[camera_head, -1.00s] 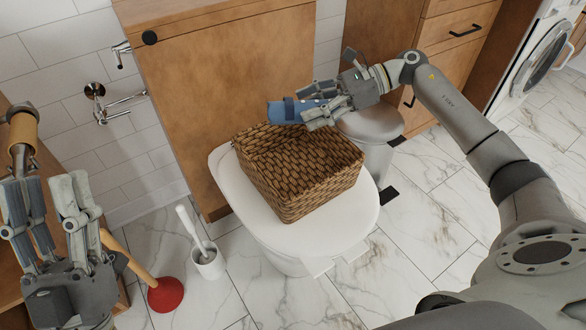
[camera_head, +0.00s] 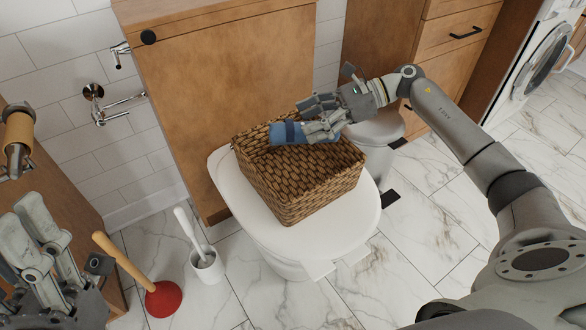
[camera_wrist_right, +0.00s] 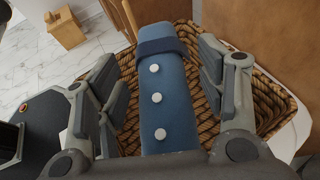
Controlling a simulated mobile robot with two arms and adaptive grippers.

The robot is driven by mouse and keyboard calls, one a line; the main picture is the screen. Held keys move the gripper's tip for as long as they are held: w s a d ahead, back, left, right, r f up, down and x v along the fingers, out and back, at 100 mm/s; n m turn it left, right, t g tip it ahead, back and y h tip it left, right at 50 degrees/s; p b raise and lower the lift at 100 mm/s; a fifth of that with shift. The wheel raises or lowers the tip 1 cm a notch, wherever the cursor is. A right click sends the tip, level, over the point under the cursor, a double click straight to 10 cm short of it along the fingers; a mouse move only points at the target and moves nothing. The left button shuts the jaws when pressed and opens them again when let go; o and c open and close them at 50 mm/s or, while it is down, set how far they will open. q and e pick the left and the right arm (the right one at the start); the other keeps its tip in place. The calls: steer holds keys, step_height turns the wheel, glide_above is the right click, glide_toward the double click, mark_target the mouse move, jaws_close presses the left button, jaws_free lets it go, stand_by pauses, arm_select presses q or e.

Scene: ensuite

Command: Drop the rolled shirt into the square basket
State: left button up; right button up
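The rolled blue shirt (camera_head: 286,133) lies at the mouth of the square woven basket (camera_head: 305,187), within its back and left rims. It also shows in the right wrist view (camera_wrist_right: 160,95), with a dark blue band and white buttons. My right gripper (camera_head: 304,119) is over the basket. Its fingers are spread to either side of the shirt, with gaps showing in the wrist view, so it is open around the shirt. How deep the shirt sits is partly hidden by fingers and rim. My left gripper (camera_head: 30,215) is open and empty at the lower left, partly cut off.
The basket stands on a white toilet lid (camera_head: 345,225), against a wooden panel (camera_head: 230,90). A toilet brush in its holder (camera_head: 207,265) and a red plunger (camera_head: 163,298) stand on the floor at left. A grey bin (camera_head: 378,135) is behind at right.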

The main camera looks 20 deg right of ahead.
steer(key=shift+o, duration=1.4)
steer(key=v, duration=1.2)
